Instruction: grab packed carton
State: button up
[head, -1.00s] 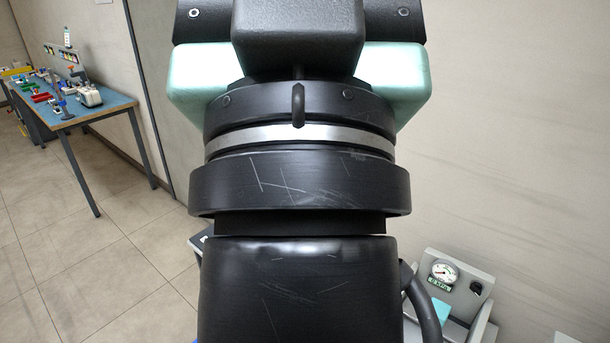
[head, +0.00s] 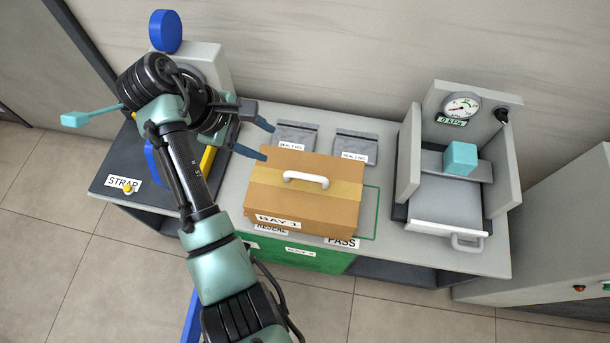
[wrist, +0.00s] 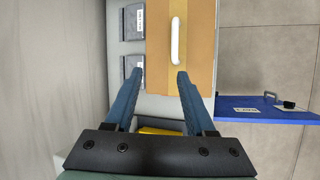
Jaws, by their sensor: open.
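The packed carton (head: 300,222), a closed brown box with a lighter tape band and a "BAY 1" label, sits upright on the grey bench (head: 395,250). A white handle (head: 306,179) arches from its top; the carton (wrist: 203,50) and handle (wrist: 176,42) also show in the wrist view. My gripper (head: 267,140) is open and empty at the carton's back left, with its fingers pointing right. In the wrist view my gripper (wrist: 160,74) has the handle ahead, slightly right of the gap. The right fingertip overlaps the carton's near edge; contact cannot be told.
Two grey pouches (head: 295,136) (head: 356,147) lie behind the carton. A grey gauge station (head: 465,198) with a teal cube (head: 460,158) stands to its right. A dark surface marked "STRAP" (head: 123,183) lies left. A blue panel (wrist: 260,115) shows at right in the wrist view.

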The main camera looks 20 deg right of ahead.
notch_tip(320, 180, down, 3)
jog(key=s+g+b, duration=0.1)
jog(key=s, duration=0.1)
jog(key=b, duration=0.2)
send_near(304, 175)
jog(key=f, duration=0.2)
jog(key=shift+n, duration=0.3)
jog(key=shift+d+r+b+x, duration=0.15)
jog(key=shift+b+x, duration=0.15)
jog(key=shift+x, duration=0.85)
jog(key=shift+d+b+x, duration=0.1)
jog(key=shift+b+x, duration=0.25)
jog(key=shift+x, duration=0.75)
jog(key=shift+d+r+b+x, duration=0.15)
jog(key=shift+b+x, duration=0.15)
jog(key=shift+x, duration=0.85)
jog(key=shift+s, duration=0.15)
grip_shut()
